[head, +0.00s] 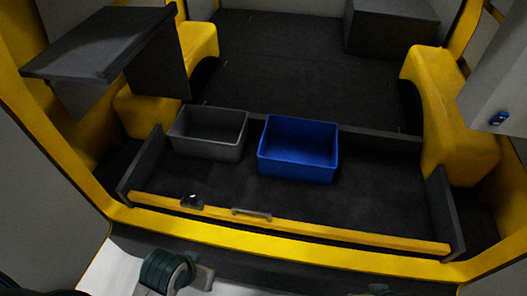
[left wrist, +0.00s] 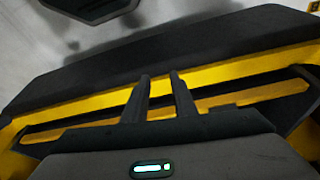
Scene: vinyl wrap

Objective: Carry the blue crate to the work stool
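The blue crate (head: 297,168) is an open-topped box in the head view. It stands upright on the dark floor of a low tray with a yellow front edge and looks empty. My left arm shows at the bottom left of the head view, short of the yellow edge and well apart from the crate. In the left wrist view my left gripper (left wrist: 160,75) has its two fingers apart with nothing between them. The yellow edge lies beyond the fingers. My right gripper is not visible. I see no work stool in either view.
A grey crate (head: 208,147) stands just left of the blue one. The tray's yellow front edge (head: 330,232) carries a handle (head: 251,213). A dark shelf (head: 100,45) overhangs at the upper left. Yellow wheel-arch covers (head: 448,125) flank the van floor. The tray right of the blue crate is clear.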

